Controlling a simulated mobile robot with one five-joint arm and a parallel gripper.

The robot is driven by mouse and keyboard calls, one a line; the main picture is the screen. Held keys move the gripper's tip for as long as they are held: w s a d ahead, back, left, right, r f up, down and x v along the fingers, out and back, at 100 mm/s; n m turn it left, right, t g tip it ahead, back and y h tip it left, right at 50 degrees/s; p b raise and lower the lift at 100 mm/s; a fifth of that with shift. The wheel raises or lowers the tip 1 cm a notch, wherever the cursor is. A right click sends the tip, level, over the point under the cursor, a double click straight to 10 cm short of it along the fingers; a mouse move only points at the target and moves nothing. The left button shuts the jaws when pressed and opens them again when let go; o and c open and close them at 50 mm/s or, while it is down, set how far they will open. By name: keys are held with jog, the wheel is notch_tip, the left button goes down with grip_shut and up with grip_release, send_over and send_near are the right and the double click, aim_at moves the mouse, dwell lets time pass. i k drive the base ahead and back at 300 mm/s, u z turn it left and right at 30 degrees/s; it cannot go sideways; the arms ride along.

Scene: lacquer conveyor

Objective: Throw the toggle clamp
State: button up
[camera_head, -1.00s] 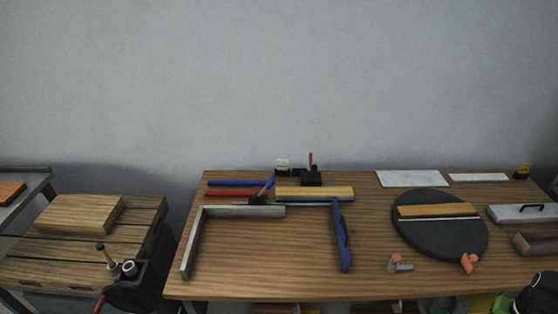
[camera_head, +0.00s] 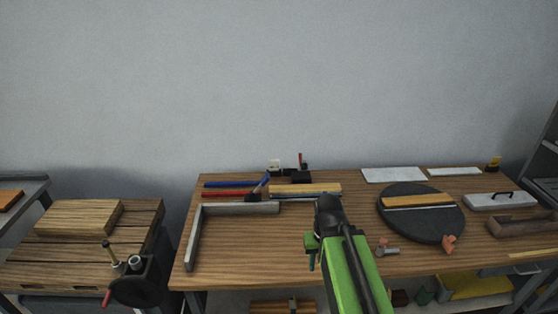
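Two small lever devices stand at the back of the wooden bench, and I cannot tell for sure which is the toggle clamp. One has a black base (camera_head: 300,176) and a short upright red handle (camera_head: 302,160). The other has a dark base and a tilted blue lever (camera_head: 261,185), left of a long wooden strip (camera_head: 305,188). My green arm reaches up from the bottom over the bench. Its dark end, my gripper (camera_head: 328,204), is in front of the strip, right of and nearer than both devices. Its fingers cannot be made out.
A grey L-shaped fence (camera_head: 236,209) lies on the bench left of my arm, with bare wood inside it. A blue bar (camera_head: 231,184) and a red bar (camera_head: 228,194) lie behind it. A dark round turntable (camera_head: 425,222) is at right. A vise (camera_head: 135,278) is on the left table.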

aim_at(303, 166)
jog(key=z, duration=0.1)
jog(key=i, duration=1)
jog(key=u, duration=0.1)
